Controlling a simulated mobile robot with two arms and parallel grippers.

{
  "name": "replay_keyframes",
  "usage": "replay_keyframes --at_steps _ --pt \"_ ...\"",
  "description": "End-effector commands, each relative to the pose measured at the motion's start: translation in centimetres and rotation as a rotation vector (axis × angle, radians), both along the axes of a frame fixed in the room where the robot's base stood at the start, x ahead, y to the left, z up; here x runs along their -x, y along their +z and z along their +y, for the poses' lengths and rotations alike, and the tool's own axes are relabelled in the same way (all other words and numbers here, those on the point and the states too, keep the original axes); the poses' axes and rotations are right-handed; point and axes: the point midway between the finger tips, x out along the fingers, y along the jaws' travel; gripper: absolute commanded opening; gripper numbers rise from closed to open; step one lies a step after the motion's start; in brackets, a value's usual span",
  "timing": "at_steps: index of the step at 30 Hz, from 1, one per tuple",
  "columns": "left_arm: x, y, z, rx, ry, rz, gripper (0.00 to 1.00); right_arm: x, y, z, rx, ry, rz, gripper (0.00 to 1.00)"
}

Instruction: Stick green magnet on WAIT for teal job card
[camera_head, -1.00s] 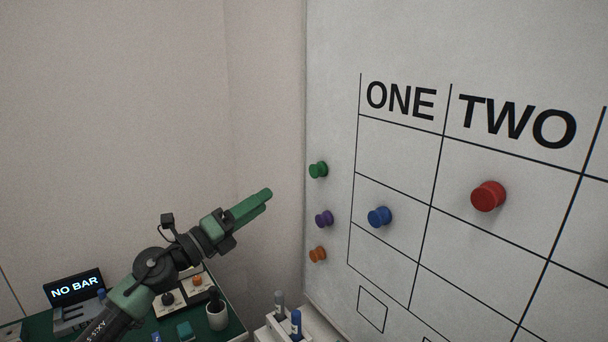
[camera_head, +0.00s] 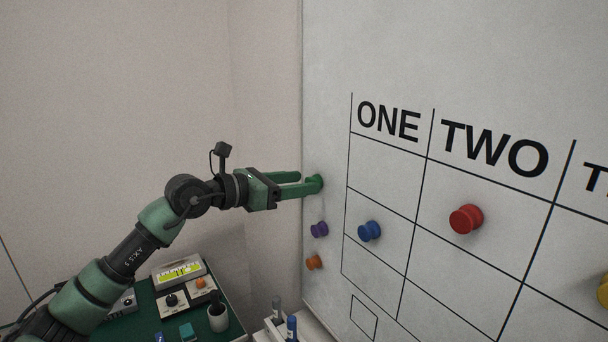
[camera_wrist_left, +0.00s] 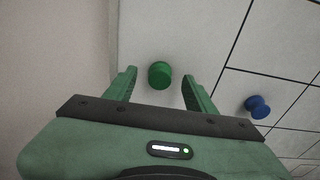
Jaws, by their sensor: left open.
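The green magnet (camera_head: 316,184) is on the left margin of the whiteboard (camera_head: 330,60), above a purple and an orange magnet. My left gripper (camera_head: 302,184) is open, its fingertips at the green magnet in the head view. In the left wrist view the green magnet (camera_wrist_left: 159,75) sits between the two open fingers (camera_wrist_left: 158,88), with gaps on both sides. The board grid shows columns ONE and TWO and part of a third. No WAIT label and no teal job card can be made out. My right gripper is not in view.
A purple magnet (camera_head: 319,229) and an orange magnet (camera_head: 314,262) are below the green one. A blue magnet (camera_head: 369,231) is under ONE, a red one (camera_head: 466,219) under TWO. A green-topped bench with devices and a cup (camera_head: 218,318) is lower left.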

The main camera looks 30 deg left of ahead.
Motion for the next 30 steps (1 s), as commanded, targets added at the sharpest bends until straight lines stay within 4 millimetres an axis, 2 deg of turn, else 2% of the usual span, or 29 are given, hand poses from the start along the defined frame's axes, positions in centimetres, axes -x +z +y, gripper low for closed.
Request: replay_keyframes --at_steps 1,6,15,17,21,30 --pt "-0.5 0.3 -0.2 0.004 0.000 -0.001 0.55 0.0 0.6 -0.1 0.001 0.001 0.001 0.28" --pt "-1.4 -0.1 -0.6 0.001 -0.001 0.000 0.55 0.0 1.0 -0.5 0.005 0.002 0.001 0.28" --pt "-1.6 -0.3 -0.7 0.000 -0.001 0.001 0.55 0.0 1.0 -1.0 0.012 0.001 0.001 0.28" --pt "-1.6 -0.3 -0.7 0.000 -0.001 0.001 0.41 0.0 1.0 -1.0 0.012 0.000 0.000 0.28" --pt "-1.6 -0.3 -0.7 0.000 -0.001 0.001 0.02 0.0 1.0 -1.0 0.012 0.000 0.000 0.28" --pt "-1.4 -0.4 -0.6 0.000 -0.001 0.000 0.00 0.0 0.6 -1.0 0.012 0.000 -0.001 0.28"
